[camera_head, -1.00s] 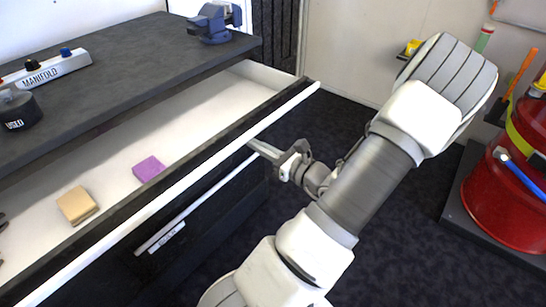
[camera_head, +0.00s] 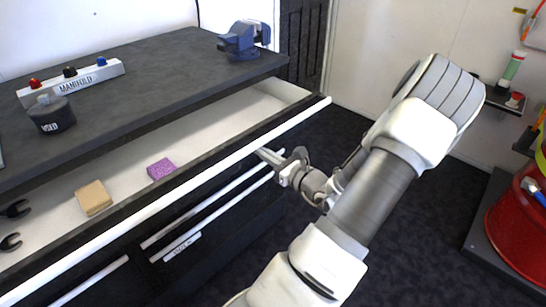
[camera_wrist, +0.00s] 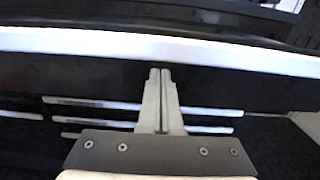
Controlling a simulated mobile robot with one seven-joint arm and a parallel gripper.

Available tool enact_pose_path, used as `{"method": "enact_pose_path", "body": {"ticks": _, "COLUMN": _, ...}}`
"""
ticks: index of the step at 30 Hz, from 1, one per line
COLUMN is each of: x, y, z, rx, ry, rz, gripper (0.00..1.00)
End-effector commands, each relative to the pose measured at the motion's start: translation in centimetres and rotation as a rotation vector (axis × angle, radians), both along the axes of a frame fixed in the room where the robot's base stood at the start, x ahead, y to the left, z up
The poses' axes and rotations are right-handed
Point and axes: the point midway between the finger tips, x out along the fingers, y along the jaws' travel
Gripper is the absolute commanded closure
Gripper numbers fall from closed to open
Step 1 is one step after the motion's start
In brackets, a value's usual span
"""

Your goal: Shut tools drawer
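The tools drawer (camera_head: 207,158) is pulled open below the dark worktop. Inside it lie a tan block (camera_head: 93,198), a purple block (camera_head: 161,169) and dark wrench ends (camera_head: 12,240) at the left. The white strip along its front top edge also shows in the wrist view (camera_wrist: 80,44). My gripper (camera_head: 262,154) is just in front of the drawer front, below that strip, toward the drawer's right end. In the wrist view my gripper (camera_wrist: 160,72) has its two fingers together with nothing between them. I cannot tell whether the tips touch the drawer front.
The worktop carries a manifold (camera_head: 75,84), a dark pot marked "USED" (camera_head: 51,114) and a blue vise (camera_head: 243,40). More drawers with white handles (camera_head: 215,211) sit below. A red drum (camera_head: 520,225) stands at the right. The dark floor between is clear.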

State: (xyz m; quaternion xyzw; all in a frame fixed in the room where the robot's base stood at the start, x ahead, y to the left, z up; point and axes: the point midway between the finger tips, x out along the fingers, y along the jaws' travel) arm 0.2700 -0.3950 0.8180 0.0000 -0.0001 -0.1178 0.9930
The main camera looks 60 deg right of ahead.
Motion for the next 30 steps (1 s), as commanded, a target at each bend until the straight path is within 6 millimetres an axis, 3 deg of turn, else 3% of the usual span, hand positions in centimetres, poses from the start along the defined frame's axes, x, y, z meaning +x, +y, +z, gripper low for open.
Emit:
{"method": "enact_pose_path", "body": {"ticks": 6, "x": 6.1, "y": -1.2, "z": 0.2, "rx": -0.001, "ry": -0.001, "rz": 0.009, "gripper": 1.0}}
{"method": "enact_pose_path", "body": {"ticks": 15, "x": 13.5, "y": -3.0, "z": 0.1, "rx": -0.002, "ry": -0.003, "rz": 0.006, "gripper": 1.0}}
{"method": "enact_pose_path", "body": {"ticks": 22, "x": 17.2, "y": -4.0, "z": 0.1, "rx": -0.001, "ry": -0.002, "rz": 0.003, "gripper": 1.0}}
{"method": "enact_pose_path", "body": {"ticks": 30, "x": 19.0, "y": -4.6, "z": 0.0, "rx": 0.0, "ry": 0.0, "rz": 0.0, "gripper": 1.0}}
